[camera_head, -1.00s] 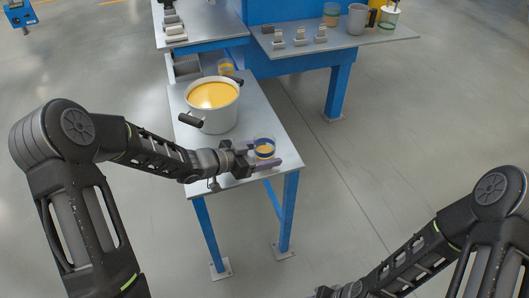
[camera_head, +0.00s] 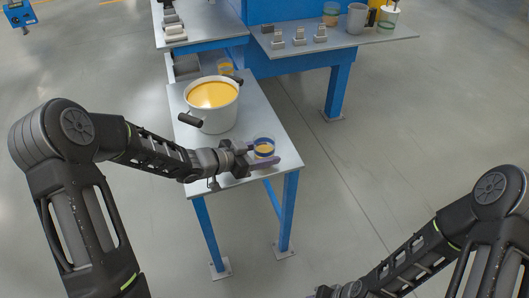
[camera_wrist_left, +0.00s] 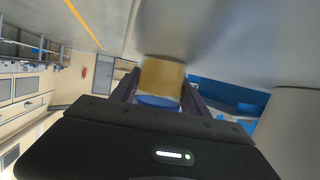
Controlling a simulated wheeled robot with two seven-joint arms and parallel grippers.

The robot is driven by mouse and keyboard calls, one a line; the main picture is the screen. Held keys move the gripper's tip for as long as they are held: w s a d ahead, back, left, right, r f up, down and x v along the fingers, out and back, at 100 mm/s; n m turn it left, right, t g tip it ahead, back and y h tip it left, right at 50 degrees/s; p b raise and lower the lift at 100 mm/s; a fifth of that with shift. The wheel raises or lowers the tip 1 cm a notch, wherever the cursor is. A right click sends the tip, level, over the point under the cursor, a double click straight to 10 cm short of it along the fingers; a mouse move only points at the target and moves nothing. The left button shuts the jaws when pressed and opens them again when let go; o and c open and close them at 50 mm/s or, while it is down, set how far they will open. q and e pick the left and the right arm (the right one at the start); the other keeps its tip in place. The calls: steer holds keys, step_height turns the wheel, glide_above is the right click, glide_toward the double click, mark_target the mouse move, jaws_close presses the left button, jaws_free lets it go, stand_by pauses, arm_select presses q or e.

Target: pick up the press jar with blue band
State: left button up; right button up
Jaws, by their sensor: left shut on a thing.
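The press jar with blue band (camera_head: 264,149) is a small clear jar with yellow contents and a blue band, at the front right of the small grey table (camera_head: 255,127). My left gripper (camera_head: 262,155) is shut on it, one finger on each side. In the left wrist view the jar (camera_wrist_left: 160,82) sits between the two fingers (camera_wrist_left: 160,92), its yellow part and blue band showing. I cannot tell whether the jar's base touches the table. My right arm shows at the lower right, but its gripper is out of view.
A white pot (camera_head: 213,104) with yellow contents and dark handles stands behind the jar on the same table. A side shelf (camera_head: 345,40) holds grey blocks, a grey mug (camera_head: 356,19) and other containers. The floor at right is clear.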

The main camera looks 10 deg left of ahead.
arm_select(q)
steer(key=shift+r, duration=0.25)
step_height(320, 180, up, 10)
steer(key=p, duration=0.3)
steer(key=shift+f, duration=0.25)
stand_by(0.5)
stand_by(0.5)
